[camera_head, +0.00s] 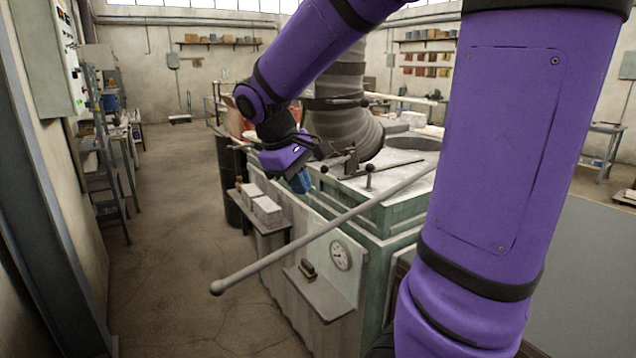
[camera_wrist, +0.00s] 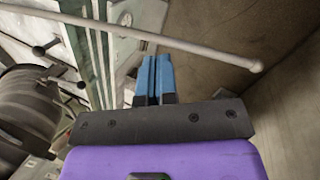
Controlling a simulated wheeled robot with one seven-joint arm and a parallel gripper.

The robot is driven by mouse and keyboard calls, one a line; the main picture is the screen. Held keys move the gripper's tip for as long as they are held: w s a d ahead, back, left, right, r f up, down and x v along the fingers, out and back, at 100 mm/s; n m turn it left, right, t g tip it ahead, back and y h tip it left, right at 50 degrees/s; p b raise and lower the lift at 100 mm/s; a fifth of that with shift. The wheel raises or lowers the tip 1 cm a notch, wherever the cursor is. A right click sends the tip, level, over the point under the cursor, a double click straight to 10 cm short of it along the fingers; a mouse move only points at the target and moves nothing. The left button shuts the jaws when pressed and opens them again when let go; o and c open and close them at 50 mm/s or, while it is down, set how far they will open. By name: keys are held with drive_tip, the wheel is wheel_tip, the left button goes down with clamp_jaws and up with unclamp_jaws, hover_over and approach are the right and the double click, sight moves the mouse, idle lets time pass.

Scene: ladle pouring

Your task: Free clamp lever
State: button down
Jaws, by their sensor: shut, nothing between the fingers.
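My gripper (camera_head: 300,183) hangs beside the left edge of the furnace top in the head view, its blue fingers together and empty. In the wrist view the fingers (camera_wrist: 153,82) are pressed side by side below a long grey rod with a ball end (camera_wrist: 175,42). In the head view this rod (camera_head: 310,233) slants across the front of the furnace. Black-knobbed levers stand on the furnace top, one upright (camera_head: 368,172) and one beside a dark bracket (camera_head: 350,162). They also show in the wrist view (camera_wrist: 45,49). I cannot tell which is the clamp lever. The fingers appear apart from them.
The furnace (camera_head: 385,215) has a ribbed grey column (camera_head: 345,110) on top and a dial gauge (camera_head: 341,256) on its front. Pale blocks (camera_head: 262,208) sit on a side shelf. The floor to the left is clear up to the ladder-like rack (camera_head: 105,160).

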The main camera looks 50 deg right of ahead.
drive_tip(key=w+d+f+n+g+h, duration=0.4)
drive_tip(key=w+d+f+g+h, duration=0.45)
drive_tip(key=w+d+f, duration=0.5)
drive_tip(key=w+d+f+n+t+h, duration=0.3)
drive_tip(key=w+d+f+n+h, duration=0.3)
drive_tip(key=w+f+n+h, duration=0.2)
drive_tip(key=w+f+h, duration=0.2)
drive_tip(key=w+h, duration=0.1)
drive_tip(key=shift+w, duration=0.3)
drive_tip(key=shift+h, duration=0.25)
drive_tip(key=a+r+x, duration=0.1)
drive_tip(key=r+x, duration=0.1)
drive_tip(key=x, duration=1.1)
drive_tip(key=shift+a, duration=0.2)
drive_tip(key=shift+w+r, duration=0.15)
drive_tip(key=shift+w, duration=0.05)
